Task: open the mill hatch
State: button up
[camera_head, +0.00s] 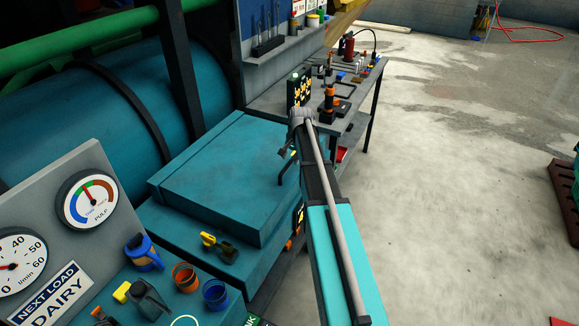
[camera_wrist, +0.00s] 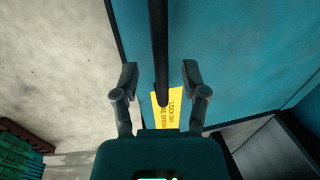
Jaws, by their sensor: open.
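The mill hatch (camera_head: 226,172) is a broad teal lid lying flat and closed on the teal mill housing. A dark bar handle (camera_head: 282,178) stands at its right edge. In the wrist view the handle (camera_wrist: 158,40) runs down the middle, across the teal hatch surface (camera_wrist: 240,60). My gripper (camera_wrist: 160,76) is open, with one finger on each side of the bar and a gap on both sides. In the head view my gripper (camera_head: 287,152) is at the hatch's right edge, partly hidden by my arm. A yellow lock-off label (camera_wrist: 174,100) lies behind the bar.
A control panel with gauges (camera_head: 88,199), a yellow-handled switch (camera_head: 216,246) and several coloured knobs (camera_head: 185,277) is at the near left. A grey workbench (camera_head: 275,96) with tools stands beyond the hatch. Open concrete floor (camera_head: 450,200) lies to the right.

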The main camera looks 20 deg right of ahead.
jog(key=shift+w+a+f+b, duration=0.1)
jog(key=shift+w+f+b, duration=0.05)
jog(key=shift+f+b, duration=0.65)
jog(key=shift+f, duration=0.15)
jog(key=shift+c, duration=0.3)
grip_shut()
